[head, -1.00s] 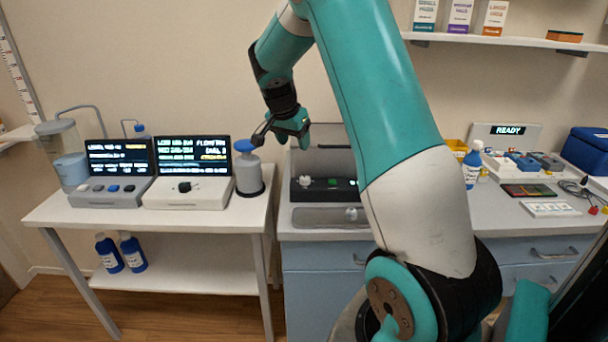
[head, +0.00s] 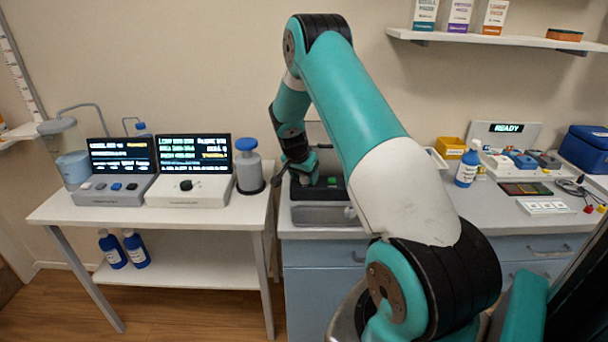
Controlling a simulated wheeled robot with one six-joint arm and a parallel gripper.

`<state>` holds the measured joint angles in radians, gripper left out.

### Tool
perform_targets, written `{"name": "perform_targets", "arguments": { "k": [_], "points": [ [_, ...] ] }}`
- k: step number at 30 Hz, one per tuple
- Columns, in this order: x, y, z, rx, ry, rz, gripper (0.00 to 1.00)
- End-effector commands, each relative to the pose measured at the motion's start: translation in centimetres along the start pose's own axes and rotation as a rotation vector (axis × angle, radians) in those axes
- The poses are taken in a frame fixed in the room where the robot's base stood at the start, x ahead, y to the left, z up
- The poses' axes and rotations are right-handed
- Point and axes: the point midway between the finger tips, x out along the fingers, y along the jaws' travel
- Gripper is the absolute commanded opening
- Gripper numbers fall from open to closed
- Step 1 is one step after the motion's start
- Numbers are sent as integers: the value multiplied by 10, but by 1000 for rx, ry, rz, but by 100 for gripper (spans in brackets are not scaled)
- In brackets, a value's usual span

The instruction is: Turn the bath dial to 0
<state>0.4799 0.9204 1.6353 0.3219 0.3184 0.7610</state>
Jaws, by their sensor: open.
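The bath unit (head: 330,215) stands on the right counter, a grey box with a black top panel. A green button (head: 331,181) shows on that panel. The panel's left end, where a pale dial showed earlier, is now mostly covered by my gripper (head: 304,178). The gripper points down over that end, and its jaws are open. I cannot tell whether the fingers touch the dial or stand around it. The dial's setting is not readable. My upper arm hides the bath's right part.
Left of it, a white table (head: 150,216) carries a white console (head: 190,196) with a black knob, a grey console (head: 110,194) and a blue-capped bottle (head: 248,170). A yellow bin (head: 452,147) and a blue bottle (head: 467,167) stand right of my arm.

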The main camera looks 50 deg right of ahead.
Motion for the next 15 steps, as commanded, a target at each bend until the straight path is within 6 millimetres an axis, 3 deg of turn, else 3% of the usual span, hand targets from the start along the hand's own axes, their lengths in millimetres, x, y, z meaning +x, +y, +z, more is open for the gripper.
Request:
{"name": "perform_targets", "arguments": {
  "k": [4, 9, 11, 15],
  "points": [
    [0, 0, 0, 0, 0, 0, 58],
    [0, 0, 0, 0, 0, 0, 19],
    [0, 0, 0, 0, 0, 0, 8],
    [0, 0, 0, -3, 0, -1, 9]
  ]
}}
